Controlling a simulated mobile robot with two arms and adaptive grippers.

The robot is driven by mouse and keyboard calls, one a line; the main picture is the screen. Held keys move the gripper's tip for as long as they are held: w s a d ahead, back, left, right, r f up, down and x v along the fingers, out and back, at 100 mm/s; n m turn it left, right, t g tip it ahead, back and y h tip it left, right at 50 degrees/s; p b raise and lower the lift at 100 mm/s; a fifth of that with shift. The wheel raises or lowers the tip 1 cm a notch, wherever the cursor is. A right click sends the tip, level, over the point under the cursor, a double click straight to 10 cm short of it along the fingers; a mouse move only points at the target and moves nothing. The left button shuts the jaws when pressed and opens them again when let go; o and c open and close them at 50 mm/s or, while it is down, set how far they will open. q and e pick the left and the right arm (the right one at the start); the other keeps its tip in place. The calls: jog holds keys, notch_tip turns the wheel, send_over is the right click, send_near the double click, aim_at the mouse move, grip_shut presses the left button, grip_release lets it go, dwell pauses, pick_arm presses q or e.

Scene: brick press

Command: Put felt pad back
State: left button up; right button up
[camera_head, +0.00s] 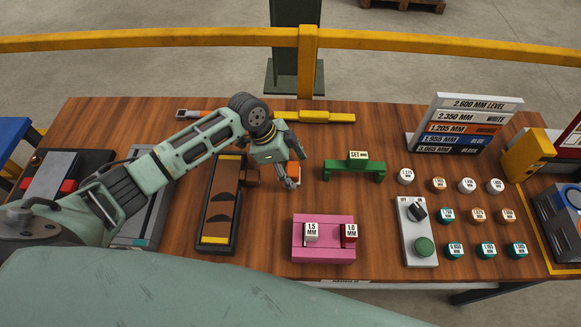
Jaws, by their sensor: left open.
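No thing in view is clearly marked as the felt pad. A brown pad-like strip with dark marks (222,192) lies in a long dark tray with yellow ends (216,246), left of the middle of the table. My left gripper (289,180) is open, pointing down just right of that block. A small orange and white piece (294,170) shows right behind its fingers; I cannot tell whether they touch it. My right gripper is not in view.
A green bridge-shaped stand (353,168) is to the right of the gripper, and a pink block (323,250) with two labelled pieces stands in front. A grey switch box (416,232) and several labelled caps lie farther right. A yellow level-like bar (310,117) lies behind.

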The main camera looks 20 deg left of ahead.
pick_arm(q)
jog(key=shift+r, duration=0.15)
jog(key=b+v, duration=0.2)
jog(key=v, duration=1)
